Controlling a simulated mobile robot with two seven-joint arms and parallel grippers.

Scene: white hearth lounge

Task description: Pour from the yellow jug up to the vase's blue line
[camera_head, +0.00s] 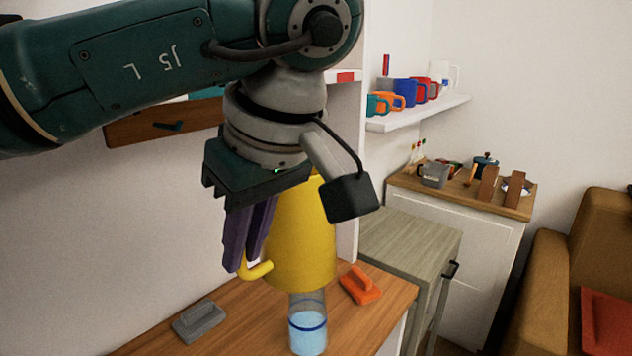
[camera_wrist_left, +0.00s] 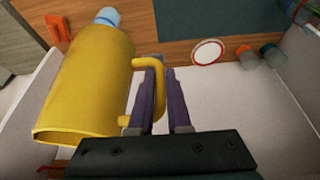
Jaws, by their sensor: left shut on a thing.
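The yellow jug (camera_head: 303,235) hangs in the air, roughly upright, held by its handle. My left gripper (camera_head: 246,262) is shut on that handle with its purple fingers. In the left wrist view the jug (camera_wrist_left: 90,80) has its rim toward the camera, and the gripper (camera_wrist_left: 160,100) grips the handle at its right. The clear vase (camera_head: 308,338) stands on the wooden top below the jug, which hides its upper part. It holds light blue liquid, with the surface seemingly near the blue line. The vase also shows in the wrist view (camera_wrist_left: 108,17). No stream is visible. My right gripper is out of view.
On the wooden top (camera_head: 255,318), a grey block with a handle (camera_head: 199,321) lies left of the vase and an orange one (camera_head: 360,285) lies right. A shelf (camera_head: 420,112) holds several mugs. A greenish-grey cabinet (camera_head: 410,245) stands to the right.

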